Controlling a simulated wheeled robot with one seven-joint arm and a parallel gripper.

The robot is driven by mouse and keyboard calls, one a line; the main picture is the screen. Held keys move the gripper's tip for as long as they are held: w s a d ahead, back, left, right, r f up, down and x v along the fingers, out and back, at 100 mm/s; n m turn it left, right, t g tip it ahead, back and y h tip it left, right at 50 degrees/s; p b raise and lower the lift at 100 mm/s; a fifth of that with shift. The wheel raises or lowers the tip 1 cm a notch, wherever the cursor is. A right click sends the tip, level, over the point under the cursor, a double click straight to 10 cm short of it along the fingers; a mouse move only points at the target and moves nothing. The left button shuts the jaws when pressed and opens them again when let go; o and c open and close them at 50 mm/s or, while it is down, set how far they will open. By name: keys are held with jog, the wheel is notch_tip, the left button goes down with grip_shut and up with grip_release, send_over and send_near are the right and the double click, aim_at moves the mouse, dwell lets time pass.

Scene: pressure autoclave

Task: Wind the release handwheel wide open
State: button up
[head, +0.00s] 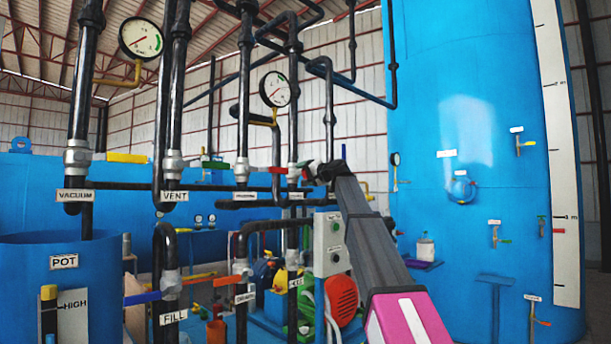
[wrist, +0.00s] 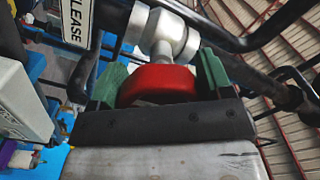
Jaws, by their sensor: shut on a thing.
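The red release handwheel (wrist: 158,85) sits on a silver valve body (wrist: 165,32) in the wrist view. My gripper (wrist: 160,80) has one green-padded finger on each side of the wheel and is shut on it. The dark palm hides the wheel's near edge. A white label (wrist: 76,20) beside the valve reads "LEASE", its start cut off. In the head view my gripper (head: 318,172) is at the upright pipe in the middle, and the wheel is mostly hidden there. How far the wheel is turned cannot be told.
Dark pipes with labelled valves crowd around my gripper, among them the VENT label (head: 174,196) and the FILL label (head: 173,317). A grey push-button box (head: 329,243) hangs just below my arm. A large blue tank (head: 470,120) stands to the right.

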jog(key=shift+f+n, duration=0.15)
jog(key=shift+n, duration=0.15)
jog(key=o, duration=0.9)
jog(key=shift+s+d, duration=0.1)
jog(key=v, duration=1)
jog(key=shift+s+d, duration=0.2)
